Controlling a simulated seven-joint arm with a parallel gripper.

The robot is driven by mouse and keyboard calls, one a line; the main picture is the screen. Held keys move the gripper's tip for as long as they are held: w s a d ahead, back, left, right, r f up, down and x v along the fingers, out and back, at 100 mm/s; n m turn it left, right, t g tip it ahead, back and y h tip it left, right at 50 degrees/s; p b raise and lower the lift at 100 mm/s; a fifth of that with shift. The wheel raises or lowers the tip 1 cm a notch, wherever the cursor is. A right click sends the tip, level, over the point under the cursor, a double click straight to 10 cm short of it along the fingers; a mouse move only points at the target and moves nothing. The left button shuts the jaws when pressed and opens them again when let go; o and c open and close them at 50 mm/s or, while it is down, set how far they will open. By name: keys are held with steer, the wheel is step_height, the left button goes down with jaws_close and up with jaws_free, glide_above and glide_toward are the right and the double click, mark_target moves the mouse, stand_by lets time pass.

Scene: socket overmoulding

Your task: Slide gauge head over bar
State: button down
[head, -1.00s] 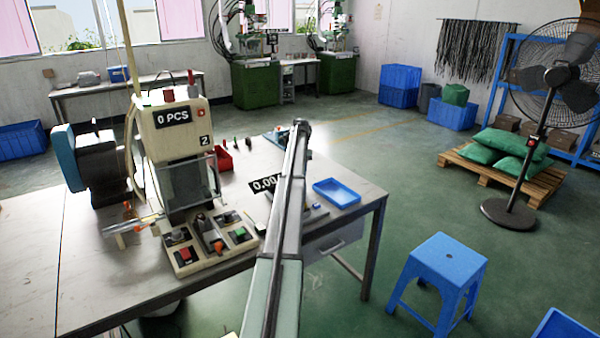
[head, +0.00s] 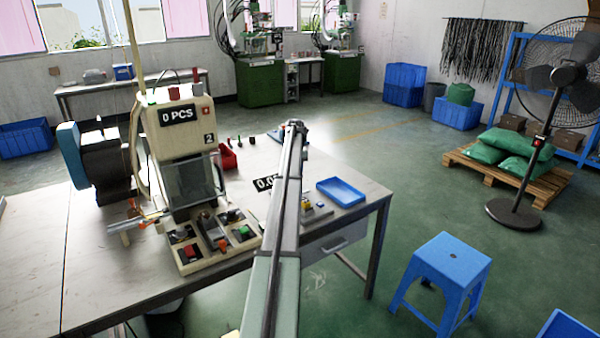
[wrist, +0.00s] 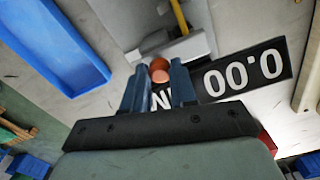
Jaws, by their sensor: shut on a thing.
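In the wrist view my gripper (wrist: 158,78) has its two dark blue fingers close together around a copper-coloured round piece (wrist: 159,70). I cannot tell for certain whether this piece is the gauge head. Just beyond the fingertips is a pale grey block (wrist: 178,48), with a thin yellow bar (wrist: 180,15) running away from it. The black readout (wrist: 244,73) to the right shows 0.00 upside down. In the head view my arm hides the gripper and part of the readout (head: 266,183). A small yellow part (head: 308,205) shows right of the arm.
A blue tray (wrist: 66,45) lies to the left in the wrist view and near the table's right edge in the head view (head: 341,192). The machine (head: 183,140) with its control panel stands left of my arm. A red bin (head: 228,157) is behind it.

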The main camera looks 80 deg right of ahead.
steer(key=c, duration=0.9)
jaws_free()
steer(key=shift+w+a, duration=0.2)
steer(key=shift+a, duration=0.05)
steer(key=shift+d, duration=0.1)
steer(key=shift+r, duration=0.65)
step_height(320, 180, up, 12)
steer(key=shift+r, duration=0.25)
